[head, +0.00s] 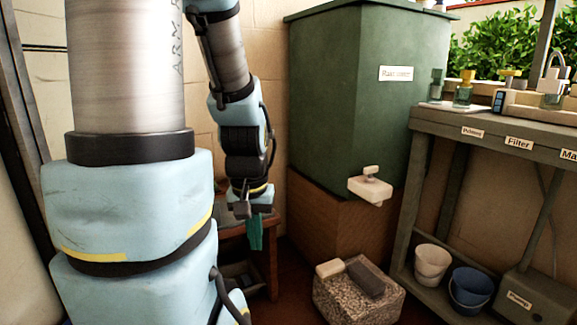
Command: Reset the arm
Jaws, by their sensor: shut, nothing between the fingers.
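My arm comes down from the top of the head view in front of the block wall, with its end low and pointing down. My gripper (247,209) is shut and empty, small and dark below the blue wrist, in front of a brown wooden stool or small table (271,262). A teal strip (256,234) shows just below the gripper. I cannot tell whether it touches the gripper or hangs from the wooden top behind it.
A green rain water tank (345,115) with a pale tap (370,186) stands on a brown base. A speckled stone block (358,300) is on the floor. At right are a grey bench (490,122), a white bucket (432,264), a blue bucket (470,290) and a pump box (535,297).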

